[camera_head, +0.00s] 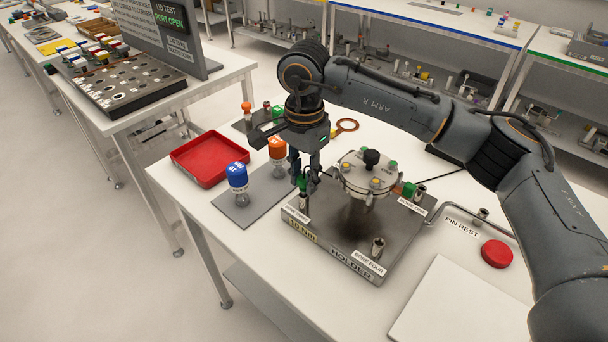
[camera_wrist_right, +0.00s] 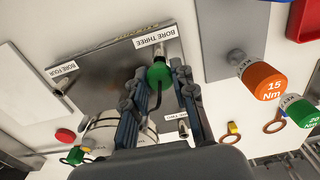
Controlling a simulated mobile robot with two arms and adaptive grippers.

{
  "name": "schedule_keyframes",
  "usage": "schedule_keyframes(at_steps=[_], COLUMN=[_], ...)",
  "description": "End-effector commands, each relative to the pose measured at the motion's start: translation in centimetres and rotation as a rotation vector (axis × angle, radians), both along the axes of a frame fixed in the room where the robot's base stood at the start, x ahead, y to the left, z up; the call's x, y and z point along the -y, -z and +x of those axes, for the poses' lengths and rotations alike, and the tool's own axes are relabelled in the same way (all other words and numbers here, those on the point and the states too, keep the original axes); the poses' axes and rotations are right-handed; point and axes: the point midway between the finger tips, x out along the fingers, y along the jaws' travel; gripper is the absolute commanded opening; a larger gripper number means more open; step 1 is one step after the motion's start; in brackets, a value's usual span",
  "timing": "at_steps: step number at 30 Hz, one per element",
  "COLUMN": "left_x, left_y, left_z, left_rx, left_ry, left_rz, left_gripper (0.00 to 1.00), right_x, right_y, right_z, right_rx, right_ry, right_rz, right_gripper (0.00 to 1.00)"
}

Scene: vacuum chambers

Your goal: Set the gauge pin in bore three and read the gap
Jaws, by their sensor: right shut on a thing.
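My right gripper (camera_head: 305,178) is shut on the green-headed gauge pin (camera_head: 302,184) at the left corner of the grey holder (camera_head: 330,262). In the right wrist view the green head (camera_wrist_right: 158,76) sits between the two fingers, beside the "BORE THREE" label (camera_wrist_right: 156,34). In the head view the pin is above the metal sleeve of bore three (camera_head: 303,203); how deep it sits cannot be told. The round lidded chamber (camera_head: 354,178) stands on the holder, right of the gripper. Bore four (camera_head: 377,246) is at the front, its sleeve upright. My left gripper is out of view.
Blue (camera_head: 237,177) and orange (camera_head: 277,149) torque tools stand on a grey mat left of the gripper, near a red tray (camera_head: 207,157). A red cap (camera_head: 497,253) lies by the "PIN REST" label (camera_head: 462,227). A screen (camera_head: 168,22) reads "LID TEST PORT OPEN".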

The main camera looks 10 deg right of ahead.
Motion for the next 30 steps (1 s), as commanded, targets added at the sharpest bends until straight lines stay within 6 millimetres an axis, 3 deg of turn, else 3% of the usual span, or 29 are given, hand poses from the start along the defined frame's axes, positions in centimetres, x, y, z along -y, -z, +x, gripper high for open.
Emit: schedule_keyframes(at_steps=[30], left_x=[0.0], left_y=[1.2], left_z=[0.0], left_rx=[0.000], left_ry=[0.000], left_rz=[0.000], left_gripper=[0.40], right_x=[0.0], right_y=[1.3], right_z=[0.0], right_rx=[-0.002], right_ry=[-0.001], right_rz=[-0.002], right_gripper=[0.00])
